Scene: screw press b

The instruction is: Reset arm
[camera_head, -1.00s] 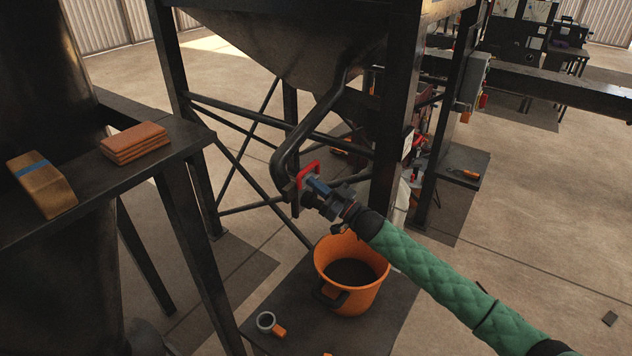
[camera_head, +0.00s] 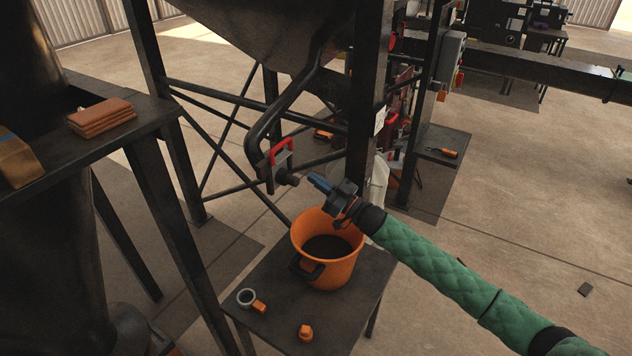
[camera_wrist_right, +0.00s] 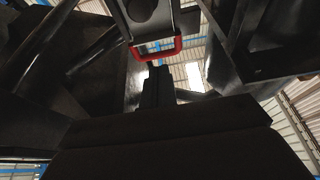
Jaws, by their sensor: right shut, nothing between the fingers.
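My right gripper (camera_head: 319,184), on the green-sleeved arm, points up and left in the head view. Its blue fingertips are together with nothing between them. It is just right of the pipe's end fitting and apart from it, above the orange bucket. A red handle (camera_head: 283,152) sits on the end of the bent dark pipe (camera_head: 262,130). In the right wrist view the red handle (camera_wrist_right: 158,53) shows beyond the dark fingers. My left gripper is not in view.
The orange bucket (camera_head: 345,268) with dark contents stands on a low dark table (camera_head: 275,318). A ring-shaped tool (camera_head: 247,298) and a small orange piece (camera_head: 305,332) lie there. A dark hopper and frame legs stand behind. Open floor lies at right.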

